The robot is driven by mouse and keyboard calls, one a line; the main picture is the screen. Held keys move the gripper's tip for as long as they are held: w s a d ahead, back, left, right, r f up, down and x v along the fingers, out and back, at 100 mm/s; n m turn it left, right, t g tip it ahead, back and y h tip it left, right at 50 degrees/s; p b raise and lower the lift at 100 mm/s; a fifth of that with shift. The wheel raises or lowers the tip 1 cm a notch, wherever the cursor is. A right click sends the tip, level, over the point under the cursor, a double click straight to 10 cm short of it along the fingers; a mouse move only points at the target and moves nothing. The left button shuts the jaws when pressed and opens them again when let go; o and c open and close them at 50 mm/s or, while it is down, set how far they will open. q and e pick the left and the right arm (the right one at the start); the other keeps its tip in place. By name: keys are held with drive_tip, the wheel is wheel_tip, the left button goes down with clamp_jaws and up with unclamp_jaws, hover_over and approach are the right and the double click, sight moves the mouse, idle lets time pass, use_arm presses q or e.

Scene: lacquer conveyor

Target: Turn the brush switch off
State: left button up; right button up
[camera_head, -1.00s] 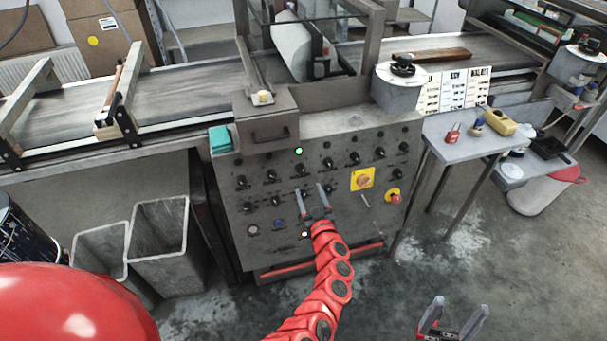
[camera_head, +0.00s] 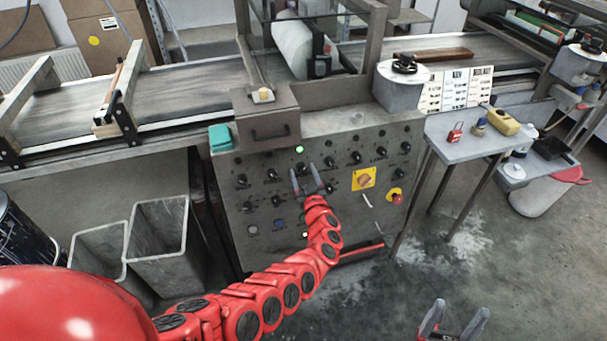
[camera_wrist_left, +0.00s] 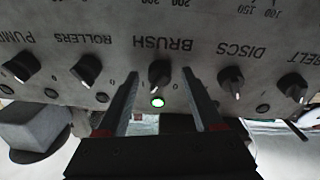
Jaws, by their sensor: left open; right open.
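The brush switch is a black rotary knob (camera_wrist_left: 160,75) by the label BRUSH, which appears upside down in the left wrist view. A pale mark shows on its lower-left side in that view. The lamp beside it (camera_wrist_left: 157,102) is lit; it shows green in the head view (camera_head: 299,150). My left gripper (camera_head: 303,169) is open at the control panel (camera_head: 345,222), its fingers on either side of the brush knob (camera_wrist_left: 161,74). I cannot tell whether they touch it. In the head view the fingers largely hide the knob. My right gripper (camera_head: 460,308) is open and empty over the floor.
The discs knob (camera_wrist_left: 231,80) and rollers knob (camera_wrist_left: 87,69) stand close on either side. A yellow-plated switch (camera_head: 364,179) and a red button (camera_head: 395,196) are on the panel's right. A side table (camera_head: 462,150) stands to the right.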

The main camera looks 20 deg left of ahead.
use_arm(q)
clamp_jaws()
